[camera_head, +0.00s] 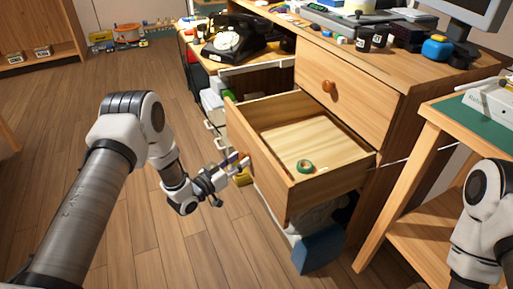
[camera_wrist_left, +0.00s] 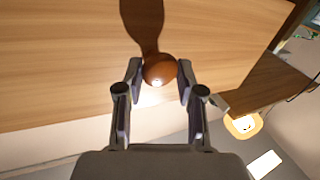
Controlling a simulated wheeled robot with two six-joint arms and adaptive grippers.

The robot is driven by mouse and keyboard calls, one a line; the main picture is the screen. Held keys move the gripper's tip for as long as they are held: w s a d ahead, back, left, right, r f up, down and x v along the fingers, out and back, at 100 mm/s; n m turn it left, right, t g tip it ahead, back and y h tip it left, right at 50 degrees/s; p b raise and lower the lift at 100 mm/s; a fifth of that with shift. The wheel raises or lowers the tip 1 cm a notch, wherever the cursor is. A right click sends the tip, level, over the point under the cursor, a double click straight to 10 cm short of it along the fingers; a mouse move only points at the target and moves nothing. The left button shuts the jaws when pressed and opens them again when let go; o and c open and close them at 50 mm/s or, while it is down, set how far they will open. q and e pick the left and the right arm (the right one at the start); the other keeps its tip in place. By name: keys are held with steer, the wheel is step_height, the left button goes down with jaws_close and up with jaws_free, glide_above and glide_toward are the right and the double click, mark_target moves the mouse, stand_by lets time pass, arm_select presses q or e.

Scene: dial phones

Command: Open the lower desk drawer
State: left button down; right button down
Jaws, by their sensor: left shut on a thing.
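The lower desk drawer (camera_head: 318,142) stands pulled well out of the wooden desk in the head view. A green roll of tape lies inside it. My left gripper (camera_head: 238,163) is at the drawer's front face, coming from the left. In the left wrist view my left gripper (camera_wrist_left: 158,88) is shut on the round brown drawer knob (camera_wrist_left: 159,70), with a finger on each side. The drawer front (camera_wrist_left: 70,60) fills the upper part of that view. The knob is mostly hidden by the fingers in the head view. My right gripper is out of view; only part of my right arm shows.
The upper drawer (camera_head: 345,92) is closed, with its knob (camera_head: 329,86) showing. A blue box (camera_head: 318,248) is on the floor under the open drawer. A side table (camera_head: 425,112) stands at the right. The wooden floor at left is clear.

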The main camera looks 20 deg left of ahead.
arm_select(q)
steer(key=shift+s+a+p, duration=0.55)
steer(key=shift+s+a, duration=0.75)
steer(key=shift+a, duration=0.2)
steer(key=c, duration=0.7)
jaws_free()
steer(key=shift+s, duration=0.1)
steer(key=v, duration=1.1)
steer(key=shift+s+a, duration=0.25)
steer(key=shift+s, duration=0.05)
steer(key=shift+d, duration=0.1)
